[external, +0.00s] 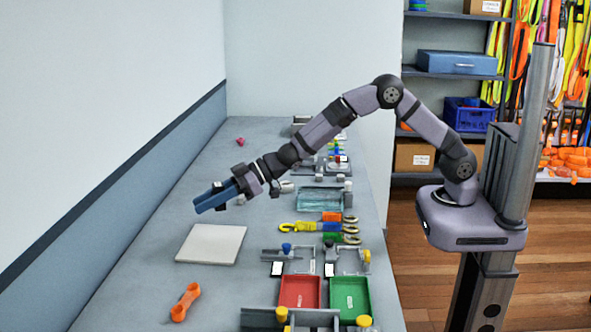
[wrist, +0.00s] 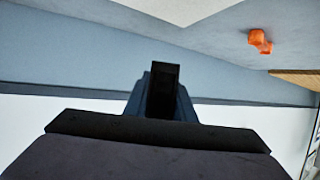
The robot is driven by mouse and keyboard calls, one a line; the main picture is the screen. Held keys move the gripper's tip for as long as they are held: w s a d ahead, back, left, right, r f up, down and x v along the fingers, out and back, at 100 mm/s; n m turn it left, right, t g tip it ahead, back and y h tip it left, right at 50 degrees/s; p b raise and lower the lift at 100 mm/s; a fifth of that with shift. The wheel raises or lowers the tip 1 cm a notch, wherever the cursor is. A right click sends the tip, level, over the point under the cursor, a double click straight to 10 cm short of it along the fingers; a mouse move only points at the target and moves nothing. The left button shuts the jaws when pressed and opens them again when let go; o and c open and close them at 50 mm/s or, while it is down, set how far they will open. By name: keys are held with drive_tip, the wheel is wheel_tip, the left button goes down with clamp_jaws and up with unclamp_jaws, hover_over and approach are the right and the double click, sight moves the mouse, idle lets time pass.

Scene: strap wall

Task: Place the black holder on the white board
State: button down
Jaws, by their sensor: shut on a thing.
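The white board (external: 211,244) lies flat on the grey table, and a pale corner of it (wrist: 180,8) shows at the top of the wrist view. My gripper (external: 212,199) has blue fingers and is in the air above the table, just above the board in the external picture. In the wrist view my gripper (wrist: 162,95) is shut on a black block-like thing, which appears to be the black holder (wrist: 164,82).
An orange link-shaped piece (external: 185,302) lies in front of the board. Red (external: 300,291) and green (external: 350,297) trays, metal fixtures and several coloured straps with hooks (external: 318,227) stand to the right. The wall runs along the left. The table between wall and board is clear.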

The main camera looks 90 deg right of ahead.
sight(210, 244)
drive_tip(key=shift+f+p, duration=0.3)
drive_tip(key=shift+f, duration=4.65)
drive_tip(key=shift+f, duration=0.2)
drive_tip(key=c, duration=1.5)
unclamp_jaws()
drive_tip(key=shift+r, duration=0.1)
